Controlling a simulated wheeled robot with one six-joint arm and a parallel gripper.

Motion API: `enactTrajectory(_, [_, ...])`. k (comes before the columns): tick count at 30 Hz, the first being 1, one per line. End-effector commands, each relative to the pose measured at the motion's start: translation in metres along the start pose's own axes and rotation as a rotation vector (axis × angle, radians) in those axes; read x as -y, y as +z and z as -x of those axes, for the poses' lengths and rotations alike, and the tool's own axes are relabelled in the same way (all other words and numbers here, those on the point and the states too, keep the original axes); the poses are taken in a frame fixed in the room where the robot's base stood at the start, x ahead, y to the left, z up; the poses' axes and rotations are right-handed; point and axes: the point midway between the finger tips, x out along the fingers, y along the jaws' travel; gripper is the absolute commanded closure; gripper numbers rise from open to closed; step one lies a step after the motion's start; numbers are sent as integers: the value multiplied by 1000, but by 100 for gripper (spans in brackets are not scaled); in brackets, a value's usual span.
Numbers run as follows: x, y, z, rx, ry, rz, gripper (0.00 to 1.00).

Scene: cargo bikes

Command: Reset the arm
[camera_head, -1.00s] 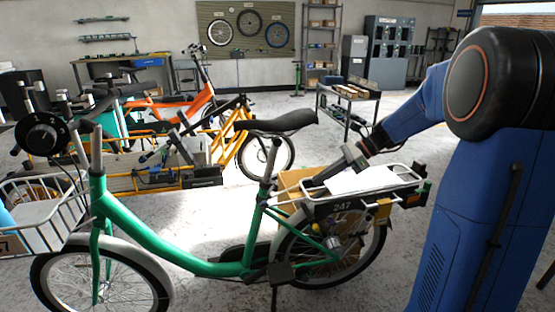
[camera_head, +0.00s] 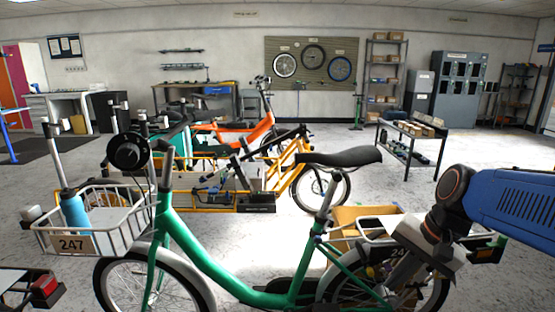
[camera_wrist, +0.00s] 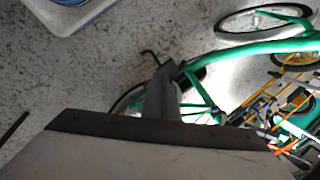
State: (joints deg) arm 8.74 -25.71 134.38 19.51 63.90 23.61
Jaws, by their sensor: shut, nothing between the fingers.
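My arm reaches in from the right edge of the head view as a blue link with a dark wrist joint. My gripper (camera_head: 396,276) hangs down and to the left from it, in front of the rear rack of the green bike (camera_head: 235,285). I cannot tell whether it touches the bike. In the wrist view my dark gripper fingers (camera_wrist: 163,92) are together, with nothing seen between them. The green bike (camera_wrist: 262,48) lies beyond them in that view.
The green bike has a front basket (camera_head: 92,245) holding a blue bottle (camera_head: 73,211). A cardboard box (camera_head: 355,220) is by its rear rack. Orange and yellow bikes (camera_head: 235,135) stand behind. A trolley (camera_head: 410,150) stands back right. Bare floor lies between.

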Motion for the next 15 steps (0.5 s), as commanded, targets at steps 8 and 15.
enactTrajectory(8, [-47, 37, 3, -171, 91, 411, 100])
enactTrajectory(15, [-76, 51, 4, -276, 164, 675, 100])
